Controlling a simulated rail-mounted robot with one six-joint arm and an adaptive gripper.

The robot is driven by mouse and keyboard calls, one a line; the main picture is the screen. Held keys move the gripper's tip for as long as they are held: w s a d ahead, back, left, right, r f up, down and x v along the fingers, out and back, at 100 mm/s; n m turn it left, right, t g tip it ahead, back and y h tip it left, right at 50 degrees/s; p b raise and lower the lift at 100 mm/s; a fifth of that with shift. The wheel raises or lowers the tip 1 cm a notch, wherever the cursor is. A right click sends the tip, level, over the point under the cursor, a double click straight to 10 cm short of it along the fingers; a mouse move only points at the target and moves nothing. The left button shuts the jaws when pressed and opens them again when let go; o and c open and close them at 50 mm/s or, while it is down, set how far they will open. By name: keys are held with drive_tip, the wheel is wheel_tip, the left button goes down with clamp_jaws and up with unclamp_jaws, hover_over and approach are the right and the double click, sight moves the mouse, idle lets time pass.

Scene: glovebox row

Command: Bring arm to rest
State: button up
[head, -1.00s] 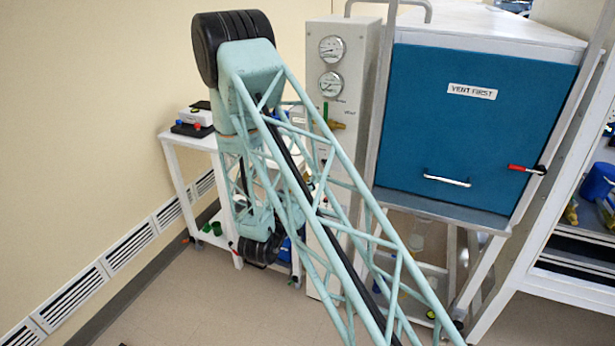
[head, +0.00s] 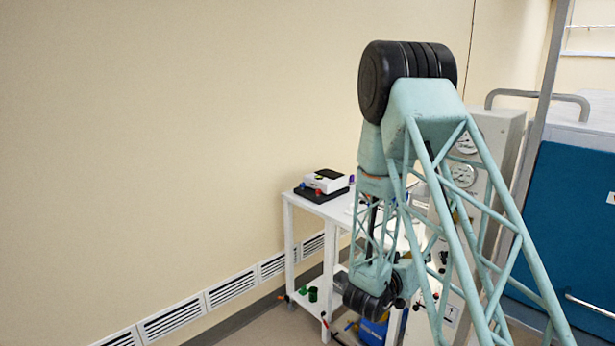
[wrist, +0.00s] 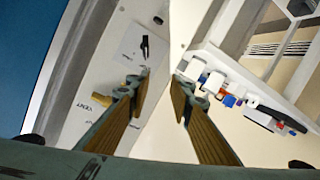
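My gripper (wrist: 158,92) shows in the wrist view with its two fingers, lined with ribbed tan pads, standing apart. Nothing is between them. In the head view my pale green lattice arm rises from the lower right to a black elbow joint, then hangs down in front of a white cart (head: 290,230). My gripper cannot be made out there. In the wrist view the fingers point toward the grey gauge panel (wrist: 125,45) and the cart; I cannot tell how close they are.
The blue glovebox door (head: 570,235) is at the right edge, beside the gauge panel. A white-and-black device (head: 325,182) sits on the cart's top; a green cup (head: 313,294) is on its lower shelf. A beige wall with floor-level vents (head: 233,289) fills the left.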

drive_tip(key=s+a+r+y, duration=0.3)
drive_tip(key=a+r+y, duration=0.4)
drive_tip(key=a+r, duration=0.35)
drive_tip(key=s+a+r+n+g+y, duration=0.25)
drive_tip(key=s+a+r, duration=0.35)
drive_tip(key=s+r, duration=0.45)
drive_tip(key=s+d+r+g, duration=0.1)
drive_tip(key=s+r+g, duration=0.1)
drive_tip(key=s, duration=1.9)
drive_tip(key=s+d+r+n+g, duration=0.1)
drive_tip(key=s+r+g, duration=0.1)
drive_tip(key=s, duration=1.9)
drive_tip(key=shift+s+d+g+y, duration=0.25)
drive_tip(key=shift+g+y, duration=0.2)
drive_tip(key=shift+g, duration=0.3)
drive_tip(key=shift+n, duration=0.25)
drive_tip(key=shift+f+b, duration=0.65)
